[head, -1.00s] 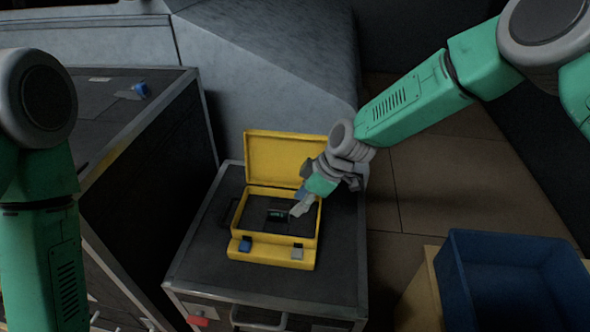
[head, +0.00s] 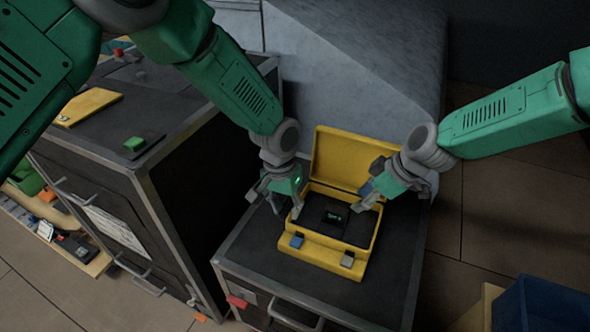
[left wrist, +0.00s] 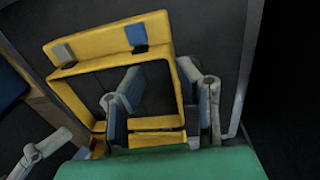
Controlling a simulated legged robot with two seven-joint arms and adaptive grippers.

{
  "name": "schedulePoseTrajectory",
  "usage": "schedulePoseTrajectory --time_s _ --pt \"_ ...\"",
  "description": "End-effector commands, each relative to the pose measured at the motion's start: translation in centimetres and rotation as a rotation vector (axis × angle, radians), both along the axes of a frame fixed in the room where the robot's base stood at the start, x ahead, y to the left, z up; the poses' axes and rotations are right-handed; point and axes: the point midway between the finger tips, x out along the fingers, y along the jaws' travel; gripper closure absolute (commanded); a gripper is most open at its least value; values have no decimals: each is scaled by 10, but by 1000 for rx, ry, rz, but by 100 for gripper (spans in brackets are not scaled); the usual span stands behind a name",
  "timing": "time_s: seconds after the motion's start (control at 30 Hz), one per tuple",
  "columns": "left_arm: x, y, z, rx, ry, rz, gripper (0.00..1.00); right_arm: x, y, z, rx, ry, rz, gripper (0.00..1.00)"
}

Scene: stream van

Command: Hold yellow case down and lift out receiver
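The open yellow case (head: 318,251) sits on a dark flight case, its lid (head: 345,155) raised at the back. The dark receiver (head: 335,216), with a small green patch, lies in the black interior. My left gripper (head: 283,206) is open at the case's left wall. In the left wrist view, my left gripper (left wrist: 162,100) has one finger inside the case and one outside, with the yellow wall (left wrist: 187,72) between them and gaps visible. My right gripper (head: 363,197) is over the case's right side, its fingers seemingly apart and empty. The lid hides little.
The dark flight case top (head: 262,253) has bare room left and right of the yellow case. A taller dark cabinet (head: 195,140) stands at left. A blue bin (head: 545,305) is at lower right. A grey slanted housing (head: 370,60) stands behind.

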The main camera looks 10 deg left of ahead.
Motion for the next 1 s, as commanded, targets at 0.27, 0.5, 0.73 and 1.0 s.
schedulePoseTrajectory --time_s 0.27,0.5,0.73,1.0 --pt "49 -8 65 68 -19 8 71 0 1 0 -1 -1 0 66" --pt "53 -9 54 78 -16 11 71 0 0 0 0 0 0 66" --pt "52 -9 9 78 -16 10 71 0 0 0 0 0 0 66" --pt "52 -9 -40 78 -17 10 71 0 0 0 0 -1 0 66"
